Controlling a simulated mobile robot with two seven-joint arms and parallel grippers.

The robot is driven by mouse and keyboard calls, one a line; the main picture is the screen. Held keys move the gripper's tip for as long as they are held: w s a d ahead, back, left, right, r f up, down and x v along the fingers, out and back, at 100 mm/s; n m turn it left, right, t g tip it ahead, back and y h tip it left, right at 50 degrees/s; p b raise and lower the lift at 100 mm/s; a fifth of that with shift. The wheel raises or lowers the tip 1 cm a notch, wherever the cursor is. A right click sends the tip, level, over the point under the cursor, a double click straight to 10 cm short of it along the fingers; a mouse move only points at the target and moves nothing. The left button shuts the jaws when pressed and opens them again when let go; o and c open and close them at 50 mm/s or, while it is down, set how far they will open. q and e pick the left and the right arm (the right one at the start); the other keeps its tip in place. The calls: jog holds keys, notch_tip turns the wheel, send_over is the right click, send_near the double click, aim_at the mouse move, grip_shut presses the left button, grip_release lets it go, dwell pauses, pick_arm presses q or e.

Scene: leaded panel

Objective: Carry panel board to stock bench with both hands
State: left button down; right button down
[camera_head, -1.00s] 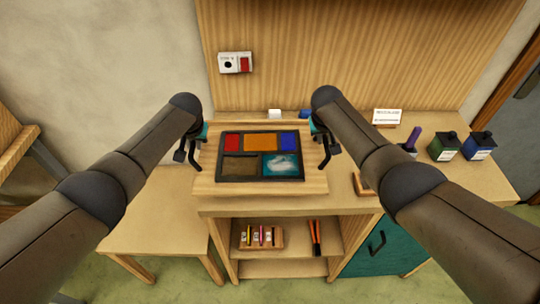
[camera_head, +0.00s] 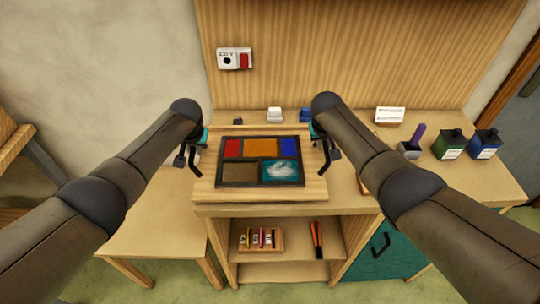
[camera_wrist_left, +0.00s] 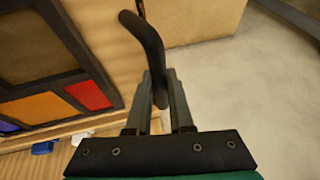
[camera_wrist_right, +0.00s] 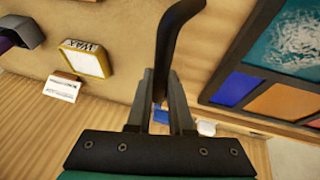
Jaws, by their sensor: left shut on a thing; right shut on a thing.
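The panel board (camera_head: 225,194) is a flat wooden board bearing a dark-framed panel (camera_head: 262,174) of red, amber, blue, brown and teal pieces. It looks level over the wooden workbench; I cannot tell if it touches the top. My left gripper (camera_head: 192,150) is shut on the black handle (camera_wrist_left: 143,35) at the board's left side. My right gripper (camera_head: 321,142) is shut on the black handle (camera_wrist_right: 176,30) at its right side. The panel also shows in the left wrist view (camera_wrist_left: 40,100) and the right wrist view (camera_wrist_right: 262,100).
A lower wooden table (camera_head: 150,233) stands at the left. A white block (camera_head: 275,114) and a blue block (camera_head: 305,115) are behind the board. A card (camera_head: 390,114), a green-labelled jar (camera_head: 450,145) and a blue-labelled jar (camera_head: 484,145) stand on the workbench (camera_head: 500,180) at right.

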pick_arm(q)
jog(key=shift+w+f+b, duration=0.15)
jog(key=shift+f+b, duration=0.25)
jog(key=shift+b, duration=0.05)
pick_arm(e)
jog(key=shift+w+f, duration=0.15)
jog(key=shift+f, duration=0.2)
pick_arm(q)
jog(key=c, duration=1.2)
grip_release()
pick_arm(e)
jog(key=c, duration=1.2)
grip_release()
jog(key=shift+f, duration=0.1)
pick_arm(q)
jog(key=o, duration=0.4)
jog(key=shift+s, duration=0.2)
pick_arm(e)
jog(key=o, duration=0.4)
jog(key=shift+s, duration=0.2)
pick_arm(q)
jog(key=shift+r, duration=0.1)
jog(key=v, duration=1.1)
jog(key=shift+s+r, duration=0.15)
jog(key=shift+r, duration=0.15)
pick_arm(e)
jog(key=v, duration=1.2)
jog(key=shift+a, duration=0.1)
